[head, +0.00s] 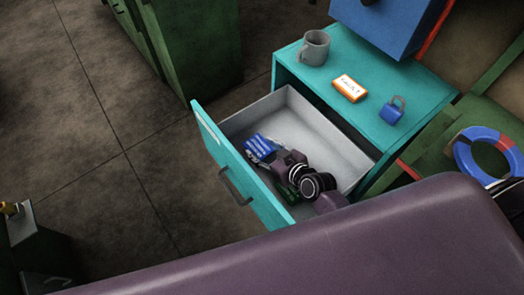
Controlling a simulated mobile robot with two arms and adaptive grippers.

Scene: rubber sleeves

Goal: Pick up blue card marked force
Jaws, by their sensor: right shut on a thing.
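The blue card (257,144) with white markings is in the open drawer of the teal cabinet, near the drawer's left inner side. The lettering is too small to read. My right gripper (268,154) reaches down into the drawer and is shut on the blue card at the card's lower right edge. The wrist hides part of the drawer floor. My left gripper is not in view.
The pulled-out drawer (330,148) has pale grey walls. A green item (287,192) lies partly under my wrist. On the teal cabinet top (378,82) stand a grey mug (314,48), an orange-and-white box (350,88) and a blue padlock (392,112).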

